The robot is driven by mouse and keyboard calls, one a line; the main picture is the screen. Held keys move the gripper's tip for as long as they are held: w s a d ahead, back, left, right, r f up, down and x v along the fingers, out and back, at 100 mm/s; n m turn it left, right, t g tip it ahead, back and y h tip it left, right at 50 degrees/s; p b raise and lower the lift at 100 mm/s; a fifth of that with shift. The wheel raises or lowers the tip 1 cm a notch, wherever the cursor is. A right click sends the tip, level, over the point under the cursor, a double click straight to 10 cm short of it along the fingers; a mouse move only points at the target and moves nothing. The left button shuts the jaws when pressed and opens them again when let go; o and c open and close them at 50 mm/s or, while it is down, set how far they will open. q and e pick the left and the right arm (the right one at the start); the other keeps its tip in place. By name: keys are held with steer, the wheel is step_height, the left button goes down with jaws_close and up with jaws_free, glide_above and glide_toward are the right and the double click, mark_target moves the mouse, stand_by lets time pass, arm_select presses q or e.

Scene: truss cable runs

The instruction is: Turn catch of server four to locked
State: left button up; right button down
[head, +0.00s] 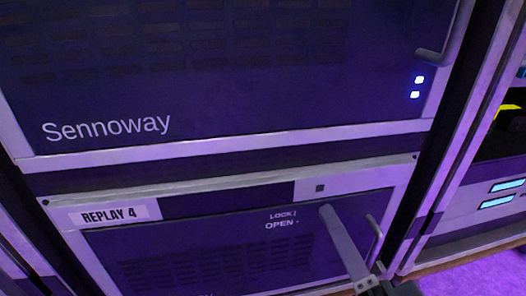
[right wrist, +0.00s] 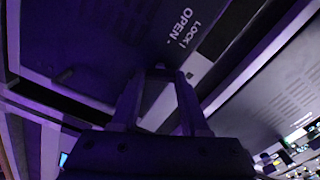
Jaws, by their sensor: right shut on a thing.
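Server four is the dark unit with the label REPLAY 4 (head: 105,215), low in the head view. Its front carries the printed words LOCK and OPEN (head: 282,220), which also show in the right wrist view (right wrist: 183,25). My right gripper (head: 327,212) reaches up from the lower right, its fingertips at the server's front just right of these words. In the right wrist view the gripper (right wrist: 158,76) is shut on the catch at the panel. The fingers cover most of the catch, so I cannot tell which way it points. My left gripper is not in view.
The Sennoway unit (head: 105,128) sits directly above server four, with two lit lamps and a handle (head: 430,55) at its right. Server four's own bar handle (head: 374,238) stands close right of my gripper. Another rack (head: 470,205) stands at the right.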

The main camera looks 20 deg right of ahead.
steer(key=m, duration=0.4)
steer(key=shift+f+m, duration=0.15)
steer(key=shift+m, duration=0.55)
steer(key=shift+c, duration=2)
jaws_free()
steer(key=p+v, duration=0.2)
steer(key=v, duration=0.8)
steer(key=shift+p, duration=0.3)
